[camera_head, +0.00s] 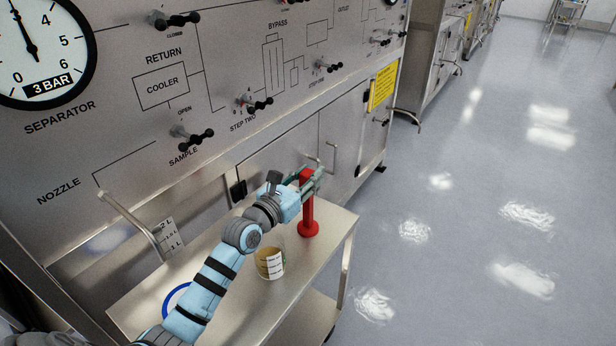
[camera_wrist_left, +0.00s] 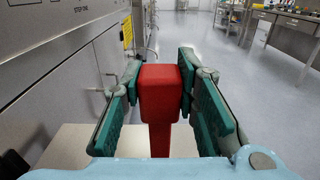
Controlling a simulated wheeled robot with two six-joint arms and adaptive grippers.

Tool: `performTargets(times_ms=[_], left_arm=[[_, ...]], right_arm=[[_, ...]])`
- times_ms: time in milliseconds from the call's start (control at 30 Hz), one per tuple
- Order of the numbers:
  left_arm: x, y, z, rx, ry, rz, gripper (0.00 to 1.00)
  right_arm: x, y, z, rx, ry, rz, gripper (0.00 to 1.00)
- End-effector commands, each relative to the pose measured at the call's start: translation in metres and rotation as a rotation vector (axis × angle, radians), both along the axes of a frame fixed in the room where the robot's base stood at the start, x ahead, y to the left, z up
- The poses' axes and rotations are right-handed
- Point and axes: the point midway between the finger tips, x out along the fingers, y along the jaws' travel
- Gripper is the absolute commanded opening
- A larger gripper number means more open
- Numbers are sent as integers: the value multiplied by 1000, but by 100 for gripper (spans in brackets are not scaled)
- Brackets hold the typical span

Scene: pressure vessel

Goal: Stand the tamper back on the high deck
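The tamper (camera_head: 308,213) is red, with a round foot and an upright post. It is upright over the right end of the steel cart's upper deck (camera_head: 325,246); its foot appears to rest there. My left gripper (camera_head: 307,180) reaches across the cart to the tamper's top. In the left wrist view, the tamper's square red head (camera_wrist_left: 160,92) sits between the teal finger pads, which appear to touch both its sides. The gripper looks shut on it. My right gripper is not in view.
A tan cup with a white label (camera_head: 270,263) stands on the upper deck near my left forearm. A blue-rimmed round thing (camera_head: 177,297) is partly hidden by my arm. The separator panel (camera_head: 150,90) with knobs rises behind. Open floor (camera_head: 470,230) lies to the right.

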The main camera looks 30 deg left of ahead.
Motion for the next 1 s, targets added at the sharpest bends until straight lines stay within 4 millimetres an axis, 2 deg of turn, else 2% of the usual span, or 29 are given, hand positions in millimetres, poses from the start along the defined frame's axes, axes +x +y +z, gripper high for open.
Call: performTargets(times_ms=[33, 100, 467, 567, 800, 1000], left_arm=[[0, 0, 0, 0, 1, 0, 37], [0, 0, 0, 0, 1, 0, 47], [-2, 0, 3, 1, 1, 0, 47], [-15, 2, 4, 3, 3, 1, 47], [-73, 10, 9, 3, 6, -2, 47], [-110, 15, 8, 1, 4, -1, 47]], right_arm=[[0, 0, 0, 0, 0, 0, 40], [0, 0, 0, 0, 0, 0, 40], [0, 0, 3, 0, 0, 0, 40], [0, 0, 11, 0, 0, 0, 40], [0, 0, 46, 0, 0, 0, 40], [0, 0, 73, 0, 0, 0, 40]])
